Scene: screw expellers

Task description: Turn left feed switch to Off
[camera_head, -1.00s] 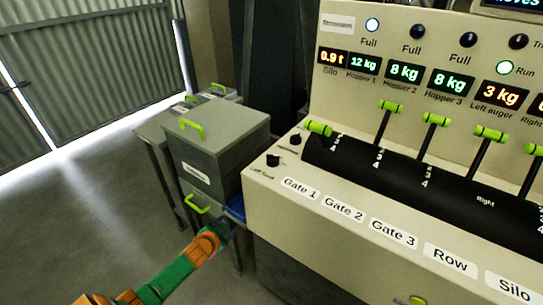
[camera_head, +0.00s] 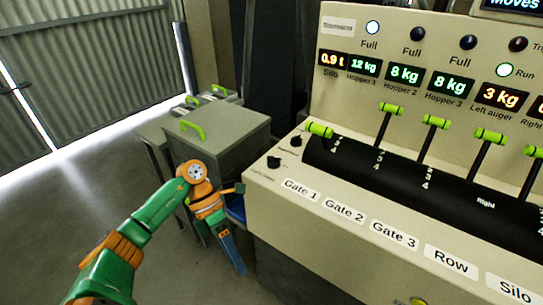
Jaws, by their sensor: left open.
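The left feed switch (camera_head: 273,162) is a small black knob on the left end of the cream control panel, with a small label below it. Its pointer direction is too small to read. A second black knob (camera_head: 296,141) sits just behind it, to the upper right. My left gripper (camera_head: 240,228) is open and empty, with its fingers spread apart. It is left of the panel's front left edge, below and left of the switch and apart from it. My right gripper is not in view.
The cream control panel (camera_head: 300,215) carries several green-handled levers (camera_head: 318,130) on a black drum, labels, lamps and displays. A grey box with a green handle (camera_head: 193,131) stands behind my left wrist. The floor at left (camera_head: 70,200) is clear.

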